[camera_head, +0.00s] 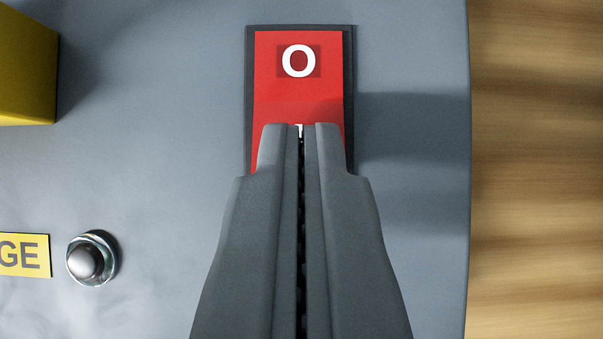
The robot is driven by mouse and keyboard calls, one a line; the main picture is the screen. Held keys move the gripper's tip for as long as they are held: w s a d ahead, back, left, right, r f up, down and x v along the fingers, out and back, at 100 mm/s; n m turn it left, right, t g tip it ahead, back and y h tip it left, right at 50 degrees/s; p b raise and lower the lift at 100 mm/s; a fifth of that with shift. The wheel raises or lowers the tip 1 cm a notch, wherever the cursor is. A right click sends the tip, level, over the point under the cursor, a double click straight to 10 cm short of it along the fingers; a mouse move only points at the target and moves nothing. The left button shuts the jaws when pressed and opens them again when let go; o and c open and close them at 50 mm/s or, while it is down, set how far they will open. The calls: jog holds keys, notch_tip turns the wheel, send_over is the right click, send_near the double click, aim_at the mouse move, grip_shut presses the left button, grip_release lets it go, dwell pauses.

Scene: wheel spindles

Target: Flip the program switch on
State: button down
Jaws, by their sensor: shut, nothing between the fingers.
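The program switch (299,85) is a red rocker in a dark frame on a grey panel. A white O shows on its upper half. A bit of a white mark shows just at my fingertips, and the lower half is hidden behind my gripper. My gripper (300,130) is shut and empty, with its two dark grey fingers side by side. Its tips lie over the middle to lower part of the switch. I cannot tell whether they touch it.
The grey panel (420,60) ends at a right edge, with a wood-toned surface (540,170) beyond. A yellow block (25,65) stands at the upper left. A round metal button (88,262) and a yellow label reading "GE" (22,256) are at the lower left.

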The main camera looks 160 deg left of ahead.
jog(key=shift+s+f, duration=0.1)
jog(key=shift+f, duration=0.25)
jog(key=shift+r, duration=0.15)
jog(key=shift+r, duration=0.65)
jog(key=shift+r, duration=0.55)
jog(key=r, duration=0.2)
jog(key=shift+s+r, duration=0.2)
jog(key=shift+r, duration=0.2)
jog(key=s+a+r, duration=0.2)
jog(key=s+r, duration=0.4)
jog(key=s, duration=0.1)
jog(key=shift+s+a, duration=0.3)
jog(key=shift+a, duration=0.05)
jog(key=shift+s+r, duration=0.1)
jog(key=shift+r, duration=0.05)
